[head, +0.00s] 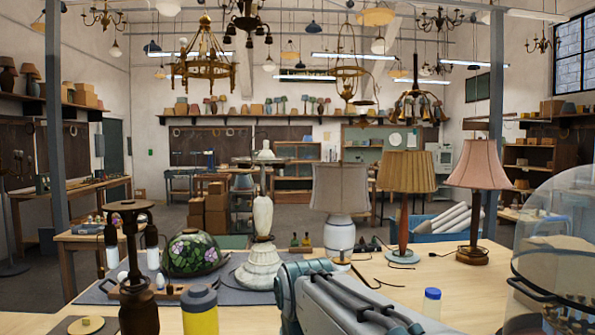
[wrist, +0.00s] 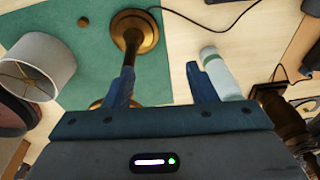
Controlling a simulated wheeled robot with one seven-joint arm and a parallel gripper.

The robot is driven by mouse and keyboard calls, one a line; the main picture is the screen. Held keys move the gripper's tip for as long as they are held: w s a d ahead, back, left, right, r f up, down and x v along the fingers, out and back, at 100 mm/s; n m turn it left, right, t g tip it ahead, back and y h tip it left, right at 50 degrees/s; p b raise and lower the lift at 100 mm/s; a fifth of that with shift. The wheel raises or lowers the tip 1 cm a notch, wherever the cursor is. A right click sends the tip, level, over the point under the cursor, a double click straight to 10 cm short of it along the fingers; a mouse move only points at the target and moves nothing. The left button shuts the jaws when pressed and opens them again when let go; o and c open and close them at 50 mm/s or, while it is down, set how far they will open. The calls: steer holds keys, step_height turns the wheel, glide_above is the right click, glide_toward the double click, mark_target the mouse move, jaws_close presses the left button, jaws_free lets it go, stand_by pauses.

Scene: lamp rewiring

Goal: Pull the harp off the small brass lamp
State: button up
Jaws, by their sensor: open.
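The small brass lamp (wrist: 134,30) shows in the wrist view by its round base, on a green mat (wrist: 85,55). Its dark stem runs down the picture toward the palm, between the fingers and nearer the left one. I cannot make out the harp; the lamp's upper end is hidden by my gripper body. My gripper (wrist: 160,68) is open, its two blue fingers apart, and I see nothing clamped. I cannot tell whether a finger touches the lamp. More brass (wrist: 98,103) shows beside the left finger. In the head view I cannot make out the brass lamp or my fingers.
A pale shade (wrist: 40,65) lies left of the lamp; a small brown knob (wrist: 83,22) is on the mat. A dark turned post (wrist: 287,115) is further right. A glass dome (head: 565,250) stands at the bench's right.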

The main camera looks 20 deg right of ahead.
mark_target(342, 259)
steer(key=w+d+r+m+p, duration=0.2)
steer(key=d+r+m, duration=0.1)
steer(key=r, duration=0.6)
steer(key=w+d+r+m+g+p, duration=0.1)
steer(key=d+r+m+p, duration=0.1)
steer(key=r, duration=0.8)
steer(key=w+d+r+m+g+p, duration=0.1)
steer(key=w+d+r+m+p, duration=0.1)
steer(key=r, duration=0.8)
steer(key=shift+w+d+m+p, duration=0.2)
steer(key=shift+d+m+p, duration=0.05)
steer(key=shift+d+m, duration=0.4)
steer(key=shift+w+d+m+p, duration=0.2)
steer(key=shift+d+m, duration=0.35)
steer(key=shift+m, duration=0.2)
steer(key=shift+s+f, duration=0.15)
steer(key=shift+f, duration=0.1)
step_height(342, 259, down, 13)
steer(key=shift+b, duration=0.8)
steer(key=c, duration=1.1)
steer(key=shift+r, duration=0.25)
